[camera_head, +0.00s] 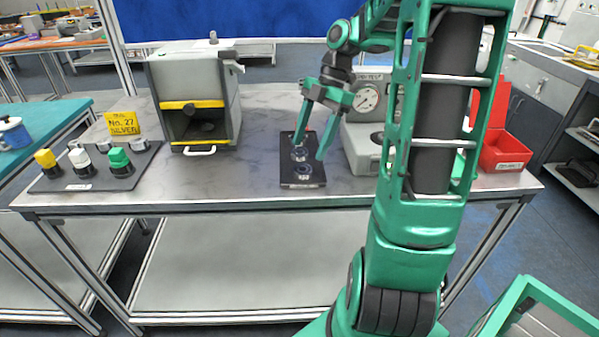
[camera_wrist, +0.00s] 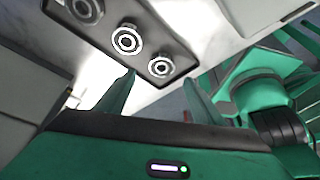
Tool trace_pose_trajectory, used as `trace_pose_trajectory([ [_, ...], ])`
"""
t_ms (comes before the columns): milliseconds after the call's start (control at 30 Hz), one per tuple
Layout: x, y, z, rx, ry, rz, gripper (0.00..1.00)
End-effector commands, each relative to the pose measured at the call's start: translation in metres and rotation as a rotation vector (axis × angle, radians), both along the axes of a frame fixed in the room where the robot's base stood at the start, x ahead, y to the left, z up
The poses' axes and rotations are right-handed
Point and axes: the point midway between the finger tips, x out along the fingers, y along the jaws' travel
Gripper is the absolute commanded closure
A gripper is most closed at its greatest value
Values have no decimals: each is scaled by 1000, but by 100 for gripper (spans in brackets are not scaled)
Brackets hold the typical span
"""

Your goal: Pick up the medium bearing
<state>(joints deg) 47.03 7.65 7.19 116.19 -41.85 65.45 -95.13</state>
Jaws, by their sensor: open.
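A black tray (camera_head: 290,183) on the metal table holds bearings in a row; three ring-shaped bearings show in the wrist view. The medium bearing appears to be the middle one (camera_wrist: 127,39), between a larger bearing (camera_wrist: 87,10) cut by the top edge and a smaller bearing (camera_wrist: 160,67). In the head view, the middle bearing (camera_head: 300,153) is partly behind my gripper (camera_head: 309,150). My gripper is open and empty above the tray, fingers pointing down. In the wrist view, its fingertips (camera_wrist: 159,78) appear just below the smaller bearing, apart from the medium one.
A grey press with a dial gauge (camera_head: 367,97) stands close right of the tray. A grey and yellow machine (camera_head: 195,95) stands to the left, and a button panel (camera_head: 85,175) lies farther left. A red bin (camera_head: 505,152) is at the right. The table between machine and tray is clear.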

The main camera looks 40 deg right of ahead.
Motion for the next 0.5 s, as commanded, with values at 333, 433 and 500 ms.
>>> trace_pose_trajectory([
  [333, -2, 9, -32, 1, 3, 1, 38],
  [433, -3, 13, -45, 1, 3, 1, 38],
  [500, -2, 16, -51, 0, 2, 0, 38],
])
